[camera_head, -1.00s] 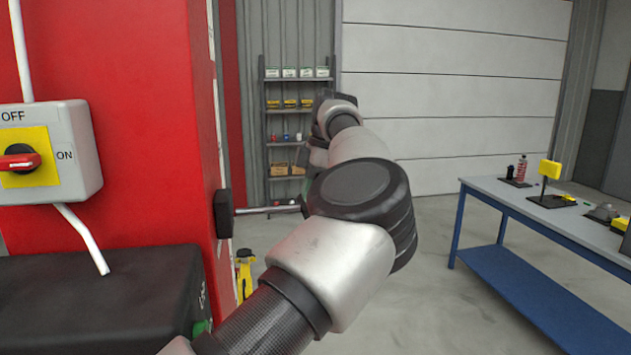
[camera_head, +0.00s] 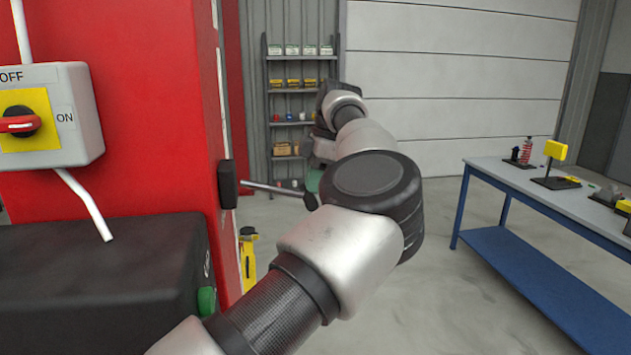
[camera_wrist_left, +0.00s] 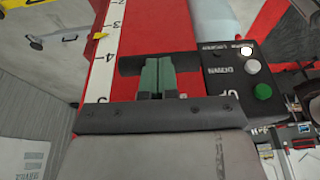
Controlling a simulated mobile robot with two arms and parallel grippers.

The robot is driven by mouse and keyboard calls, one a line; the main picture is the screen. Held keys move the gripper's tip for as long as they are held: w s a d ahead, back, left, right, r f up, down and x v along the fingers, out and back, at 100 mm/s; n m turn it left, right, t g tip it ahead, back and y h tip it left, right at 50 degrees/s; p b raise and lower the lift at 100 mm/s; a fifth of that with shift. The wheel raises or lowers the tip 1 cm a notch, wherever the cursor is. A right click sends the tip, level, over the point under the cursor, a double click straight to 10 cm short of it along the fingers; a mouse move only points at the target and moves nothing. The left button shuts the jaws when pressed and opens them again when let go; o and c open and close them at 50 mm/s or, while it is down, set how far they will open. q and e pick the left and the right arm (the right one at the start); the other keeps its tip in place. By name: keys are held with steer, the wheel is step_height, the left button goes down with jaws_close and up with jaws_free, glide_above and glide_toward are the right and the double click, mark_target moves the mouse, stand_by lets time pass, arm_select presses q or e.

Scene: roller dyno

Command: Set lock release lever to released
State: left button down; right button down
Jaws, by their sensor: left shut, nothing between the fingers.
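The lock release lever is a thin metal rod (camera_head: 270,189) with a dark knob (camera_head: 310,201). It sticks out from a black block (camera_head: 228,184) on the red post and slopes down to the right. My left gripper (camera_head: 313,180) is beside the knob, mostly hidden behind my arm; only a bit of green shows. In the left wrist view its green fingers (camera_wrist_left: 157,76) are together and empty, in front of a dark bar (camera_wrist_left: 130,66). I cannot tell whether they touch it. My right gripper is not in view.
A switch box (camera_head: 50,112) marked OFF and ON is on the red post at left, above a black housing (camera_head: 100,270). A button panel (camera_wrist_left: 232,75) is right of the fingers.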

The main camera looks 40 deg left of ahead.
arm_select(q)
steer(key=shift+r, duration=0.15)
step_height(320, 180, up, 5)
steer(key=p, duration=0.4)
steer(key=shift+s+a+p, duration=0.1)
steer(key=shift+a+p, duration=0.05)
steer(key=shift+p, duration=0.2)
steer(key=w+d+r+p, duration=0.2)
steer(key=w+d+r, duration=0.2)
steer(key=w+r, duration=0.1)
steer(key=shift+d+r+p, duration=0.2)
steer(key=shift+r+p, duration=0.1)
steer(key=shift+r, duration=0.25)
steer(key=shift+f, duration=0.1)
